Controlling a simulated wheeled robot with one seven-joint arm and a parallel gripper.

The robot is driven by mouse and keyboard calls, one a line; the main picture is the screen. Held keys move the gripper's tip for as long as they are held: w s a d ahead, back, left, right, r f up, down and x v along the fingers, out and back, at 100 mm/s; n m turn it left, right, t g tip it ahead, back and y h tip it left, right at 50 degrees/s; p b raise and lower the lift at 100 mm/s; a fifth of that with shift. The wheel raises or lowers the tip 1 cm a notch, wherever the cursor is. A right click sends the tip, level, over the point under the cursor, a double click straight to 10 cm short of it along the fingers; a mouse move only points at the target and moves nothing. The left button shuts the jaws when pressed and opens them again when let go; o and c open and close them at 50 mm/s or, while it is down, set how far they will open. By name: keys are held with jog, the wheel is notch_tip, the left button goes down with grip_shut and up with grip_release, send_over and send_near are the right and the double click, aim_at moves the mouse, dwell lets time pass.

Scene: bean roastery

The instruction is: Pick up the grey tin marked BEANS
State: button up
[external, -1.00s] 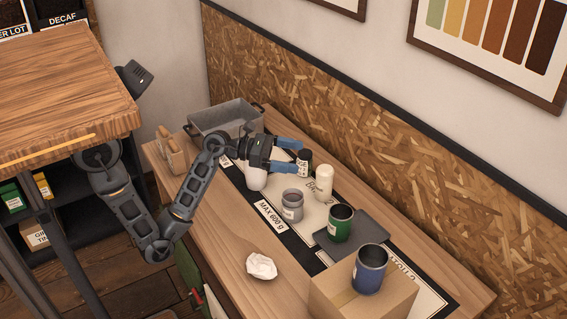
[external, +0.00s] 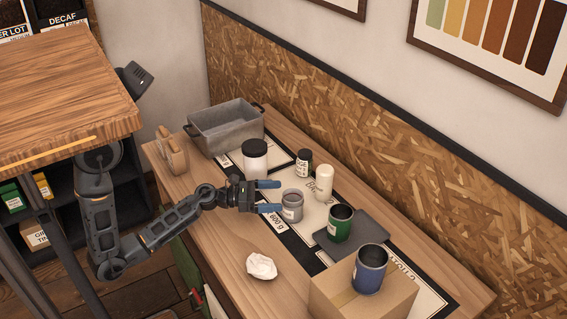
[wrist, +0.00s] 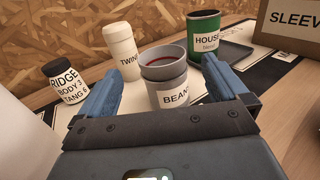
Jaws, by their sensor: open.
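The grey tin (external: 292,206) stands upright and open-topped on the mat on the table. In the wrist view the tin (wrist: 163,75) shows a white label reading BEAN, its end cut off by my gripper, and a reddish inner rim. My gripper (external: 268,196) is open and level, its blue fingers pointing right at the tin. In the wrist view my gripper (wrist: 160,85) has one finger on each side of the tin, with the tin in the gap between them. I cannot tell whether either finger touches it.
A green HOUSE tin (external: 340,224), white TWINE bottle (external: 324,183), dark-lidded RIDGE jar (external: 304,163) and white jar (external: 255,160) stand nearby. A blue tin (external: 369,270) stands on a cardboard box (external: 335,302). Crumpled paper (external: 261,266) lies in front. A grey bin (external: 225,130) is at the back.

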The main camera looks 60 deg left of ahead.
aim_at(298, 198)
jog(key=shift+f, duration=0.65)
jog(key=shift+w+d+f, duration=0.15)
jog(key=shift+w, duration=0.05)
jog(key=p+x, duration=0.1)
jog(key=x, duration=0.6)
jog(key=shift+w+d, duration=0.1)
jog(key=shift+w, duration=0.05)
jog(key=c, duration=1.1)
